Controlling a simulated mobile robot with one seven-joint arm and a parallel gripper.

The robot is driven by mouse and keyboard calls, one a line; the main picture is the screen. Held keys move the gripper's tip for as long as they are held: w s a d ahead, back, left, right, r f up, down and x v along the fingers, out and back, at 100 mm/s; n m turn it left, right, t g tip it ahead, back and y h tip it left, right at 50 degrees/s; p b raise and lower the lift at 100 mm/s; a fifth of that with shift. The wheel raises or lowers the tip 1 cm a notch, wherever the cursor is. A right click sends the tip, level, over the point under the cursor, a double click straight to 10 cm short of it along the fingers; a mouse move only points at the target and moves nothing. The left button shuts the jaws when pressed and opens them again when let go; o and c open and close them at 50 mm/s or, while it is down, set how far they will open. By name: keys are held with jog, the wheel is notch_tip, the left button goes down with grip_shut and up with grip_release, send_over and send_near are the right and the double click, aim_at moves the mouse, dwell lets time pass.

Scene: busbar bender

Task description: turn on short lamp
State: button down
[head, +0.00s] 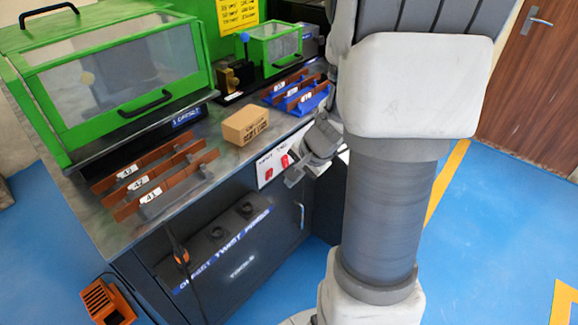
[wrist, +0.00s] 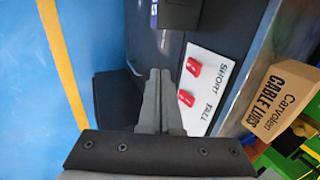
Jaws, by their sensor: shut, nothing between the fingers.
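A white switch panel (head: 275,163) is on the front of the workbench. It carries two red switches. In the wrist view, the switch by the word SHORT (wrist: 193,66) is the upper one, and the switch by the word TALL (wrist: 186,98) is below it. My gripper (head: 291,179) is shut and empty, just in front of the panel's right part in the head view. In the wrist view its fingertips (wrist: 160,73) lie left of the switches, and no contact shows. Neither switch's on or off position can be told. I cannot make out a lamp.
A cardboard box of cable lugs (head: 245,124) stands on the bench near its front edge, above the panel. Brown bars in racks (head: 150,180) and green guarded machines (head: 110,70) stand on the bench. The blue floor (head: 500,230) at the right is clear.

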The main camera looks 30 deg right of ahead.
aim_at(270, 175)
jog(key=shift+w+a+f, duration=0.15)
jog(key=shift+w+a, duration=0.15)
jog(key=shift+w, duration=0.45)
jog(key=shift+w+a+f, duration=0.2)
jog(key=shift+w+a, duration=0.05)
jog(key=shift+w, duration=0.5)
jog(key=shift+w+a+f, duration=0.15)
jog(key=shift+w+a, duration=0.15)
jog(key=shift+w, duration=0.45)
jog(key=p, duration=0.4)
jog(key=shift+w+a+r+g+p, duration=0.1)
jog(key=shift+w+r+g+p, duration=0.1)
jog(key=shift+w+g+p, duration=0.2)
jog(key=shift+r+p, duration=0.6)
jog(key=shift+r, duration=0.2)
